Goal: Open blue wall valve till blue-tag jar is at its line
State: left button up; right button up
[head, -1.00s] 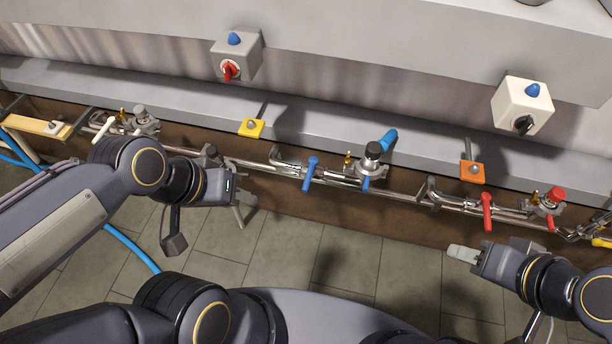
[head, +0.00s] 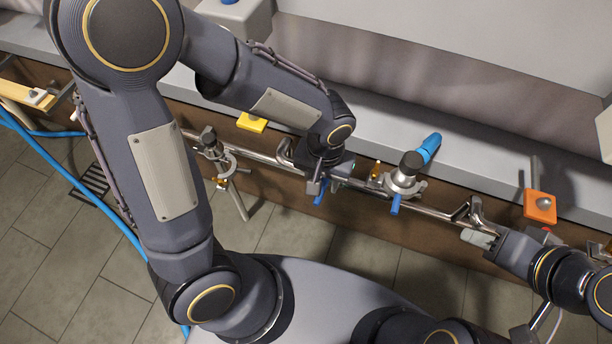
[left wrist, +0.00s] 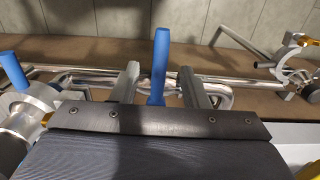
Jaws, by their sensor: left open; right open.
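The blue valve lever (head: 320,195) sits on the steel pipe along the wall, mostly hidden in the head view by my left gripper (head: 318,187). In the left wrist view the blue lever (left wrist: 159,65) stands upright between the two fingers of my left gripper (left wrist: 158,84). The fingers are apart, with a gap on both sides of the lever. My right gripper (head: 478,238) is open and empty near the pipe at the right. I cannot make out any blue-tag jar or its line.
A metal fitting (head: 402,184) with a blue grip (head: 431,146) and small blue lever (head: 395,205) is right of my left gripper. Tiled floor (head: 340,250) below the pipe is free.

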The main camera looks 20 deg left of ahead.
aim_at(325, 182)
pick_arm(q)
jog(key=shift+f+b, duration=1.6)
jog(key=shift+f, duration=0.8)
pick_arm(e)
notch_tip(325, 182, down, 4)
jog(key=shift+f, duration=0.1)
